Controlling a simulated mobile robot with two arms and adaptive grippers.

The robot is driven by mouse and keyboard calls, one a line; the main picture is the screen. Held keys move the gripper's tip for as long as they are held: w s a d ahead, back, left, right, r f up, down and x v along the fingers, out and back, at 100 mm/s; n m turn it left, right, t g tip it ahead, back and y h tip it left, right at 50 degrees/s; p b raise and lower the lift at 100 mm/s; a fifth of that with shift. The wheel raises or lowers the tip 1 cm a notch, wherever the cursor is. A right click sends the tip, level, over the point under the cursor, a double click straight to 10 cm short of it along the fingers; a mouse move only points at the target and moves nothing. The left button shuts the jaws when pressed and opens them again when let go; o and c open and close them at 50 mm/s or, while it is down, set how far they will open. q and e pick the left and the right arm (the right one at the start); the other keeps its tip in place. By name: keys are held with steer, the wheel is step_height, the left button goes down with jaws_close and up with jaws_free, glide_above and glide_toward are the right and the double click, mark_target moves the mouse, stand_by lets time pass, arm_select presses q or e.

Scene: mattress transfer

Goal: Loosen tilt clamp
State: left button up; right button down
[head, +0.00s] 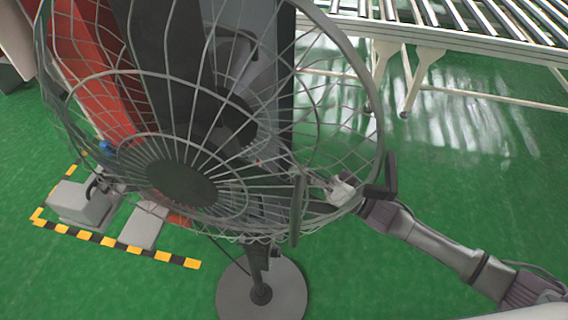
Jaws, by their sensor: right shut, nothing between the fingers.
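A large fan with a round wire cage (182,183) fills the left and middle of the head view, its dark hub disc tilted. It stands on a dark post (258,262) with a round grey base (262,294). I cannot make out the tilt clamp; the cage covers much of the area behind the hub. My right arm comes in from the lower right. My right gripper (308,182) is at the right lower side of the cage, seen partly through the wires, shut and empty. Whether it touches the fan cannot be told. My left gripper is not in view.
A roller conveyor (465,38) on pale legs stands at the upper right. Yellow-black floor tape (115,243) and a grey box-like unit (82,203) are at the lower left. Red and dark upright panels stand behind the cage. Green floor is open at the right and front.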

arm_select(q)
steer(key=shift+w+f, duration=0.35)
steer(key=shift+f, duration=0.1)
arm_select(e)
steer(key=v, duration=0.3)
steer(key=shift+d+r, duration=0.1)
steer(key=shift+r, duration=0.15)
steer(key=shift+w, duration=0.1)
